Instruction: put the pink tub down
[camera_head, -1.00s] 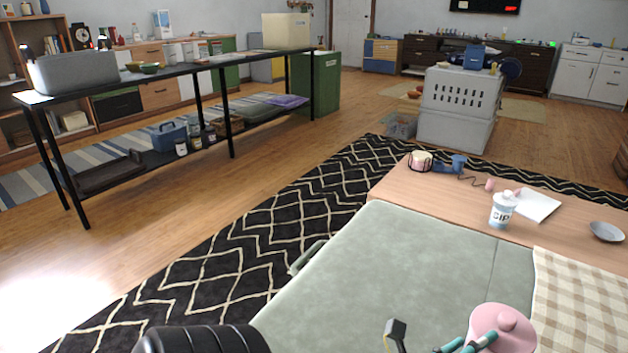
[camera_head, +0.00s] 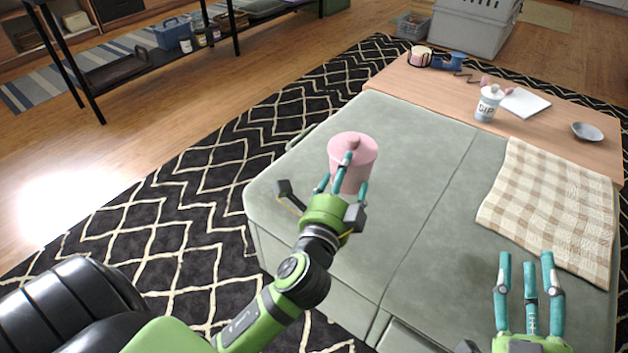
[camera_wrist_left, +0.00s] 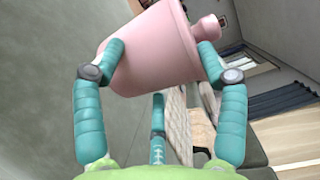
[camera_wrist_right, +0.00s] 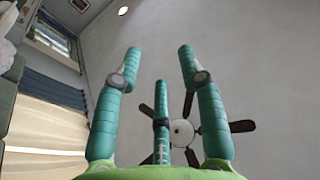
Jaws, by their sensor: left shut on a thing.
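The pink tub (camera_head: 352,152), with a knobbed lid, is over the left part of the green sectional (camera_head: 408,135). My left gripper (camera_head: 343,178) is shut on the tub, its teal fingers around the side nearest me. In the left wrist view the tub (camera_wrist_left: 155,55) sits between the fingers, its lid knob toward the right. The tub looks upright in the head view. Its underside is hidden by my gripper, so I cannot tell whether it touches the cushion. My right gripper (camera_head: 525,268) is open and empty over the sectional at the lower right.
A checked blanket (camera_head: 550,205) covers the sectional's right part. Behind is a wooden table (camera_head: 450,88) with a white-and-blue canister (camera_head: 489,103), a grey bowl (camera_head: 587,132) and paper (camera_head: 525,102). The seat between tub and blanket is clear.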

